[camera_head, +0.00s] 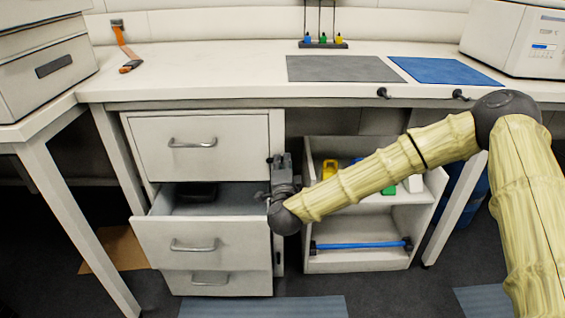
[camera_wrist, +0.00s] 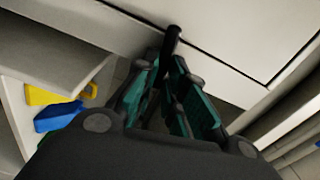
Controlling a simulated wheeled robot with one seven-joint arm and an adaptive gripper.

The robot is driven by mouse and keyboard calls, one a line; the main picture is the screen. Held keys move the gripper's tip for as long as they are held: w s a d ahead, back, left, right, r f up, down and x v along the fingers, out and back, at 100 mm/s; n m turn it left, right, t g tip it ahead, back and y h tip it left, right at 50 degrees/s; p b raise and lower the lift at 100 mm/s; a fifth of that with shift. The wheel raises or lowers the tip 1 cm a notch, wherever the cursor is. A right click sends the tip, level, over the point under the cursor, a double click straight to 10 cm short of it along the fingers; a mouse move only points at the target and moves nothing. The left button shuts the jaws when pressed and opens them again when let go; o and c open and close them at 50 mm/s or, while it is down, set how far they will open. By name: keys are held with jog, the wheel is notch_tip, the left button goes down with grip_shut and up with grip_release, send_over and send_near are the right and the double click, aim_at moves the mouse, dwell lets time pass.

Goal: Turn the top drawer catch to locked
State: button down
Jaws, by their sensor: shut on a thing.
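The top drawer (camera_head: 158,150) is closed in the white cabinet under the bench. My gripper (camera_head: 281,160) is at the right edge of the cabinet front, beside the top drawer's lower right corner. In the wrist view, my gripper (camera_wrist: 170,66) has its teal-padded fingers shut on the black catch (camera_wrist: 172,38), a short dark lever against the white cabinet front. The fingers hide the catch's lower part. I cannot tell from these views which setting the catch is in.
The middle drawer (camera_head: 205,243) is pulled out just left of and below my gripper, with a dark item (camera_head: 197,192) inside. The bench top (camera_head: 220,70) is above.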

jog(key=shift+d+f+m, duration=0.1)
jog(key=shift+f+m, duration=0.1)
jog(key=shift+m, duration=0.6)
jog(key=c, duration=1.5)
grip_release()
jog(key=s, duration=1.2)
